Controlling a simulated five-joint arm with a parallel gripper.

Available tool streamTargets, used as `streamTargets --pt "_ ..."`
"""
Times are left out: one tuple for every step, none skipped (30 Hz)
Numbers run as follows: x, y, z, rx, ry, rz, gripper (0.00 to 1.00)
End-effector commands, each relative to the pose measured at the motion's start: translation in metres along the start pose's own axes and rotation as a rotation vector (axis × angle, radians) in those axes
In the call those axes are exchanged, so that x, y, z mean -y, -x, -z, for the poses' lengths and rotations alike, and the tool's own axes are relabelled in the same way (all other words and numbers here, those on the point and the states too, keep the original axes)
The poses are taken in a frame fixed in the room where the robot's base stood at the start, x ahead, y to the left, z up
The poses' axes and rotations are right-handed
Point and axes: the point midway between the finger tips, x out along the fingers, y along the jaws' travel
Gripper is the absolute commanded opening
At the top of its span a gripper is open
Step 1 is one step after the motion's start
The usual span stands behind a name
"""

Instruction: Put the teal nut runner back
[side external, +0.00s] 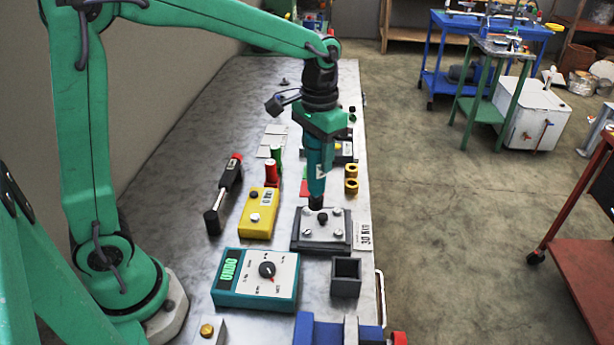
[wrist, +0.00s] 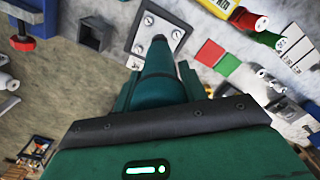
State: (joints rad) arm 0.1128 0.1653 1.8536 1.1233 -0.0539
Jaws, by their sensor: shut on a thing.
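The teal nut runner (side external: 316,178) hangs upright, nose down, from my gripper (side external: 320,146). My gripper is shut on it.
A teal dial box (side external: 255,280), a yellow box (side external: 258,215) and a black-and-red tool (side external: 226,192) lie left of the plate. Red (side external: 271,172) and green cylinders and brass rings (side external: 351,178) stand behind. A blue vise (side external: 325,332) is at the front. The bench's far left is bare.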

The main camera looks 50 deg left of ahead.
Motion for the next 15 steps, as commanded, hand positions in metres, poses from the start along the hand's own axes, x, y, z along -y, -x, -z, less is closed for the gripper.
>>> streamTargets --pt "-0.013 0.002 0.000 -0.003 -0.020 0.000 0.01" --pt "-0.019 0.003 -0.001 -0.003 -0.028 0.000 0.01" --pt "-0.029 0.004 -0.002 -0.003 -0.041 0.000 0.01" --pt "-0.036 0.005 -0.003 -0.003 -0.051 0.000 0.01" --pt "-0.044 0.005 -0.005 -0.003 -0.060 0.000 0.01" --pt "-0.054 0.006 -0.007 -0.002 -0.073 0.000 0.01" --pt "-0.061 0.007 -0.008 -0.002 -0.083 0.000 0.01" --pt "-0.069 0.008 -0.010 -0.002 -0.092 0.000 0.01" --pt "-0.078 0.009 -0.012 -0.002 -0.105 0.000 0.01" --pt "-0.085 0.010 -0.014 -0.003 -0.115 0.000 0.01" --pt "-0.092 0.010 -0.016 -0.003 -0.124 -0.001 0.01" --pt "-0.101 0.011 -0.019 -0.003 -0.135 -0.001 0.01" --pt "-0.107 0.012 -0.021 -0.003 -0.144 -0.001 0.01" --pt "-0.113 0.013 -0.023 -0.004 -0.152 -0.001 0.01" --pt "-0.120 0.013 -0.026 -0.004 -0.161 -0.001 0.01"
